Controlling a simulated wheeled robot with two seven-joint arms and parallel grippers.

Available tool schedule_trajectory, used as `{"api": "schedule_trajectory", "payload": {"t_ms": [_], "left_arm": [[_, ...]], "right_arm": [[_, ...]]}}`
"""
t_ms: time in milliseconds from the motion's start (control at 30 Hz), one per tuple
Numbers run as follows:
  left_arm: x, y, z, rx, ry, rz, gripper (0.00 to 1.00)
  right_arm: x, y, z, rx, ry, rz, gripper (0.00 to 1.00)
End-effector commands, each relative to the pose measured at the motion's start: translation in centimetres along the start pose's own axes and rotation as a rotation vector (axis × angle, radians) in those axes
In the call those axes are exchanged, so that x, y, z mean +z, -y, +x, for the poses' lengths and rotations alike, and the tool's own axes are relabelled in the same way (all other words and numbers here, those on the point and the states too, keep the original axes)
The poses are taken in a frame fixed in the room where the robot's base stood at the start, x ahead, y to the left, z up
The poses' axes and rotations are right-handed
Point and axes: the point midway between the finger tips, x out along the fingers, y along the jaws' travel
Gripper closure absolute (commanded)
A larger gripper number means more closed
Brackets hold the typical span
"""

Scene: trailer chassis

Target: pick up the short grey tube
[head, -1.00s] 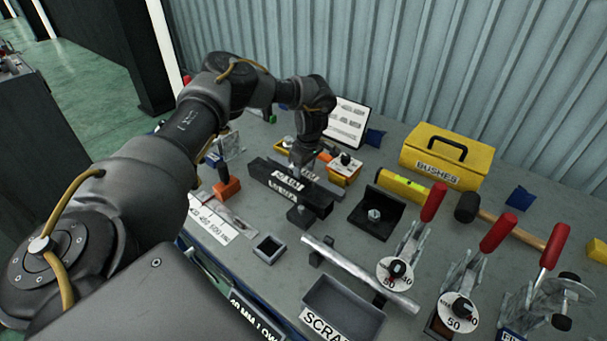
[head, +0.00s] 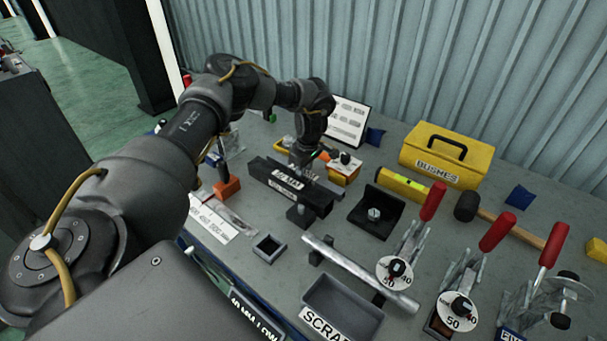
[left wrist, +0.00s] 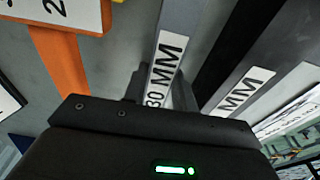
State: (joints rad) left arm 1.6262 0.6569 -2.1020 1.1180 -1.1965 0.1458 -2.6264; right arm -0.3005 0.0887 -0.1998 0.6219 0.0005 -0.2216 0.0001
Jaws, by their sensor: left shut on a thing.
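My left gripper (head: 301,166) reaches down at the back of the black rack (head: 268,181) with white labels, near the middle of the bench. In the left wrist view, its fingers (left wrist: 160,92) are closed on the sides of a grey square tube (left wrist: 176,22) with a "30 MM" label. This appears to be the short grey tube; its near end is hidden by the gripper body. My right gripper is not in view.
An orange-and-white block (head: 345,168) stands close right of the gripper. A long grey tube (head: 360,270) lies on supports, with a grey scrap tray (head: 345,296) in front. Toggle clamps with red handles (head: 498,232) stand right. A yellow box (head: 446,157) stands at the back.

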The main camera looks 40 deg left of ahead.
Motion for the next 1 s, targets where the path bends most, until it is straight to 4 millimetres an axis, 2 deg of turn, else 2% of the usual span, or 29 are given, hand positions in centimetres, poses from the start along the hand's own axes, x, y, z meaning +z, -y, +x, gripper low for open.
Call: {"api": "schedule_trajectory", "payload": {"t_ms": [267, 400, 700, 1000], "left_arm": [[-0.1, -0.1, -1.1, 0.004, 0.001, -0.001, 1.00], [-0.2, -0.1, -3.4, 0.008, 0.002, 0.002, 1.00], [3.0, 4.1, -10.0, 0.006, 0.001, 0.009, 1.00], [6.7, 8.2, -13.0, 0.004, -0.001, 0.006, 1.00]], "right_arm": [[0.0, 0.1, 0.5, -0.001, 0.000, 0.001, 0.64], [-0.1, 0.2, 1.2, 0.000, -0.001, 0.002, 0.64], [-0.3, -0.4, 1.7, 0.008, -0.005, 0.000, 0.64], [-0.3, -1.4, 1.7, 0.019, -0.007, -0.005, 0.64]]}}
